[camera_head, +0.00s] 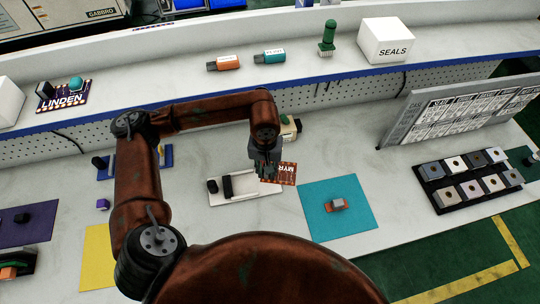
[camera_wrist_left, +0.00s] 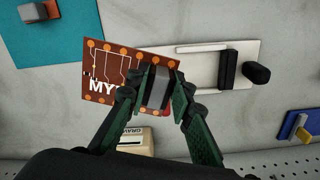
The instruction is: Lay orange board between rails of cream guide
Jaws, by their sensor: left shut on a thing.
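The orange-brown board (camera_head: 287,175), with white lettering starting "MYR", hangs from my left gripper (camera_head: 267,170) at the right end of the cream guide (camera_head: 246,192). In the left wrist view, the gripper (camera_wrist_left: 163,88) is shut on a grey block on the board (camera_wrist_left: 108,66). The board is tilted relative to the guide (camera_wrist_left: 205,70) and covers part of its near end. A black bar and a black knob show at the guide's other end. I cannot tell the board's height above the guide. My right gripper is not in view.
A teal mat (camera_head: 355,220) with a small orange and grey part (camera_head: 337,204) lies to the right. A blue holder (camera_head: 166,156) stands to the left, and a cream box (camera_head: 291,129) stands behind the gripper. A black tray of square blocks (camera_head: 433,203) is farther right.

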